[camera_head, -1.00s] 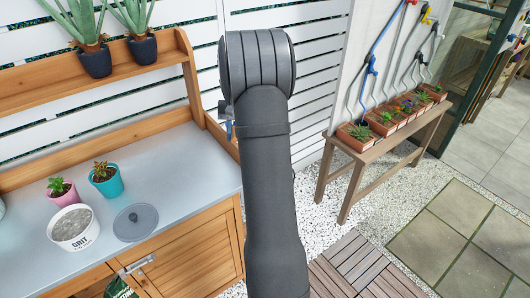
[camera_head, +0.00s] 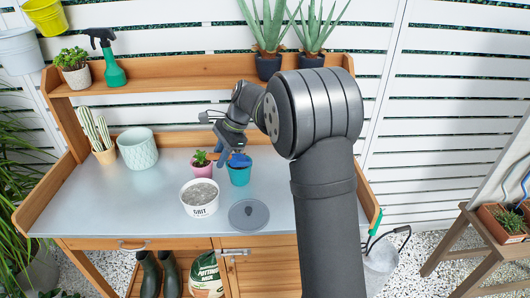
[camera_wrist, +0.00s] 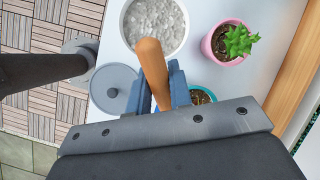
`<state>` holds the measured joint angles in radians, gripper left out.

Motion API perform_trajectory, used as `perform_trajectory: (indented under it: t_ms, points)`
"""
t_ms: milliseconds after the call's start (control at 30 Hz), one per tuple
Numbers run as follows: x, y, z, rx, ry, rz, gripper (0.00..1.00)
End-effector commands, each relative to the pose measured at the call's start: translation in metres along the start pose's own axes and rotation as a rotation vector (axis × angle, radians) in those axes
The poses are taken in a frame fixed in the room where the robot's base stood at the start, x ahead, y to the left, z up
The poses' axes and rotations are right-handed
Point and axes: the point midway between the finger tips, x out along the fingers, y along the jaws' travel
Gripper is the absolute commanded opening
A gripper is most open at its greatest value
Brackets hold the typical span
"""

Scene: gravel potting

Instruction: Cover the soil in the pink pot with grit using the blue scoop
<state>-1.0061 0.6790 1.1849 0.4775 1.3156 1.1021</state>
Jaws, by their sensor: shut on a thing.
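My gripper (camera_wrist: 160,100) is shut on the wooden handle (camera_wrist: 151,62) of the blue scoop. In the head view my gripper (camera_head: 224,155) is over the potting bench, and the blue scoop (camera_head: 239,160) shows above the teal pot. Whether the scoop holds grit cannot be seen. The pink pot (camera_head: 202,169) with a small green plant stands just left of my gripper; in the wrist view the pink pot (camera_wrist: 209,47) is at upper right, with brown soil around the plant. The white grit tub (camera_head: 200,208) stands in front of it, full of grey grit (camera_wrist: 154,25).
The teal pot (camera_head: 239,178) is right beside the pink pot, under the scoop. A grey round lid (camera_head: 249,214) lies right of the tub. A pale patterned planter (camera_head: 138,149) and cacti (camera_head: 104,150) stand to the left. The bench's front left is clear.

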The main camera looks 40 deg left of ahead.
Motion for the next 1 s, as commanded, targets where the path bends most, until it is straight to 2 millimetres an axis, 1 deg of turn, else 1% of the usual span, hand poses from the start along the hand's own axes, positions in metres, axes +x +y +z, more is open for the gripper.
perform_trajectory:
  t_ms: [33, 200, 300, 400, 500, 600, 767, 1000]
  points:
    - [0.009, -0.005, 0.023, 0.01, -0.009, -0.006, 0.0]
    - [0.035, -0.016, 0.088, 0.068, -0.036, -0.031, 0.0]
    - [0.046, -0.018, 0.12, 0.092, -0.049, -0.044, 0.0]
    - [0.055, -0.019, 0.142, 0.109, -0.059, -0.051, 0.0]
    - [0.059, -0.019, 0.154, 0.118, -0.064, -0.056, 0.0]
    - [0.062, -0.019, 0.159, 0.124, -0.067, -0.058, 0.0]
    - [0.067, -0.019, 0.156, 0.125, -0.07, -0.059, 0.0]
    - [0.079, -0.016, 0.149, 0.126, -0.077, -0.058, 0.0]
